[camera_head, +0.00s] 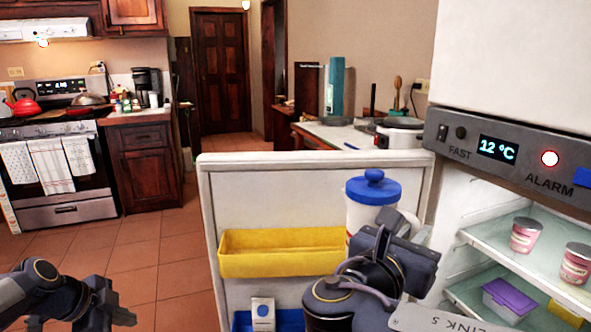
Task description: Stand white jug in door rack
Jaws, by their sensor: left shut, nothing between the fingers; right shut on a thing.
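The white jug (360,217) with a blue lid is upright beside the right end of the yellow door rack (266,267), in front of the open fridge door's inner face. My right gripper (393,235) is shut on the jug from the right. My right arm hides the jug's lower part, so I cannot tell whether its base touches the rack. A blue door rack (243,322) is lower on the door. My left gripper (112,310) is shut and empty at the bottom left, well away from the door.
The open fridge door (222,190) stands before me. A small white carton (263,310) is in the blue rack. The fridge shelves (499,247) at right hold pink tubs (523,235) and a purple-lidded box (508,298). Open tiled floor lies at left.

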